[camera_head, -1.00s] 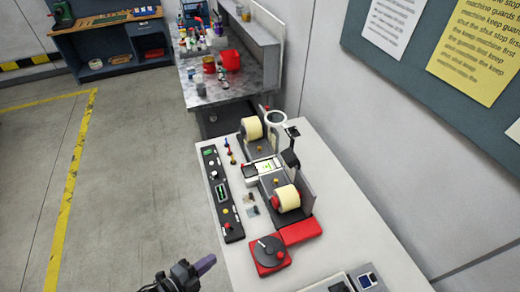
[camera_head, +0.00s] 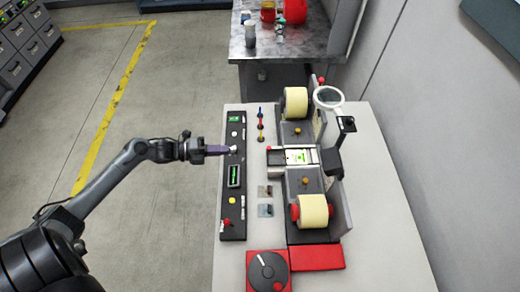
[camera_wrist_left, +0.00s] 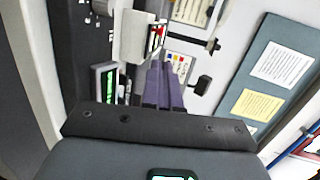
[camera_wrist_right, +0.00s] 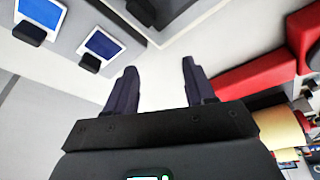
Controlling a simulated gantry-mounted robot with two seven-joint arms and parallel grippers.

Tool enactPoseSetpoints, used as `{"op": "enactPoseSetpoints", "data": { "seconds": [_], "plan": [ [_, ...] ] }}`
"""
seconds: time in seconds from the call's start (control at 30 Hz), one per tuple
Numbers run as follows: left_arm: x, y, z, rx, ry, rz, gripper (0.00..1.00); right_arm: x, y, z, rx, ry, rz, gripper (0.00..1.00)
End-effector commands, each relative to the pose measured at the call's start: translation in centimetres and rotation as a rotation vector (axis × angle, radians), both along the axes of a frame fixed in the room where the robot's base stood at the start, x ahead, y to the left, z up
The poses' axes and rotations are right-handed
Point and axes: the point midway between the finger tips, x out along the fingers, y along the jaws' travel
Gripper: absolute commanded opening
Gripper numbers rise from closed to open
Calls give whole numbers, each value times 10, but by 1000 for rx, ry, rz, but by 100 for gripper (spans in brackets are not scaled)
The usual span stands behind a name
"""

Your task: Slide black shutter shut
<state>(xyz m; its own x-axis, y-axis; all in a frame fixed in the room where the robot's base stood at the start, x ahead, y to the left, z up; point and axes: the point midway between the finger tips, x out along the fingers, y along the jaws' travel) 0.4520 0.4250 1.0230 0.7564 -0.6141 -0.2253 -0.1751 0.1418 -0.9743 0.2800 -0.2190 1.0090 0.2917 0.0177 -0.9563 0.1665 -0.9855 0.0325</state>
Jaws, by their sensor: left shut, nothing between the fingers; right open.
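The label rewinder (camera_head: 312,183) stands on the white table. No part can be clearly told as the black shutter; two small plates with dark parts, one (camera_head: 265,191) above the other (camera_head: 265,210), lie between the rewinder and the black control panel (camera_head: 232,212). My left gripper (camera_head: 222,150) is shut and empty, with its purple fingers over the panel near a white knob (camera_head: 233,149). The fingers also show in the left wrist view (camera_wrist_left: 165,75); contact cannot be told. My right gripper (camera_wrist_right: 158,70) is open and empty in the right wrist view, and outside the head view.
A magnifier ring (camera_head: 328,97) and a black block (camera_head: 327,163) rise on the rewinder's right. Label rolls sit at its back (camera_head: 296,102) and front (camera_head: 312,211). A red dial box (camera_head: 268,271) stands in front. The table's right side is clear.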

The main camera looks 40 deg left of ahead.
Motion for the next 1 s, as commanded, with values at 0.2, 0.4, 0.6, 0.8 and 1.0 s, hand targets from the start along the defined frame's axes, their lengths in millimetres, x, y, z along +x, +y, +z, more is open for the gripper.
{"op": "enactPoseSetpoints", "data": {
  "seconds": [0.2,0.4,0.6,0.8,1.0],
  "plan": [
    [23,-19,-4,-4,-3,0,0,4,-1,7,-1,-12,0,54],
    [52,-42,-12,-5,-3,0,0,5,-1,11,-2,-14,0,54],
    [77,-63,-20,-3,-1,0,0,5,0,15,-1,-14,1,54],
    [93,-77,-27,-2,0,1,0,5,0,18,-1,-14,1,54],
    [100,-82,-29,-1,1,0,0,5,0,19,2,-15,-1,54]
  ]
}}
